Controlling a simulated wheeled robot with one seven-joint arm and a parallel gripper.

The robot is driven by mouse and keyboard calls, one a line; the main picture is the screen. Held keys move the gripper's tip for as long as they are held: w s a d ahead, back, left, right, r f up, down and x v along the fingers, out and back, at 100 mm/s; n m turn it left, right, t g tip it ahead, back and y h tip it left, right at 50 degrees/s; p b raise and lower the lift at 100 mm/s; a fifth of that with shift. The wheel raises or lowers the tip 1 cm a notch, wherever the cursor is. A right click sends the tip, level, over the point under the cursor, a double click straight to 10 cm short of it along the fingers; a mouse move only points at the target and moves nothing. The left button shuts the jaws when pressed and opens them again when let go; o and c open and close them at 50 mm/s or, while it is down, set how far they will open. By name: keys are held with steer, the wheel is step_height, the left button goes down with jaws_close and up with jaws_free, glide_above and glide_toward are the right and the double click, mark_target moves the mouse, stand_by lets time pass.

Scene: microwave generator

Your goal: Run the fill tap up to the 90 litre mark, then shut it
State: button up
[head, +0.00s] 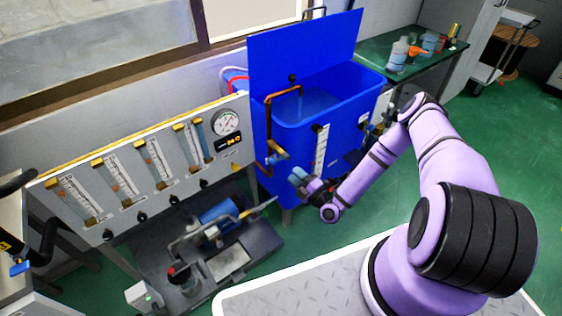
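A blue open-topped tank (345,105) stands in the middle with its lid raised behind it. A copper fill pipe (269,115) runs up the tank's left front corner and bends over the rim. A pale line below its outlet may be running water. The fill tap (277,157), with brass and blue parts, sits low on this pipe. A white level scale (321,148) is on the tank's front; its marks and the water level are too small to read. My gripper (297,176) is just right of and below the tap, seemingly apart from it; its finger opening is unclear.
A panel with several flow tubes (120,175) and a round gauge (226,122) stands at left. A blue pump (219,215) sits on a dark floor skid below it. A green bench (425,52) with bottles is behind right. Green floor is free at right.

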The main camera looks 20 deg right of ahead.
mark_target(279, 160)
steer(key=x, duration=0.9)
steer(key=shift+w, duration=0.1)
jaws_close()
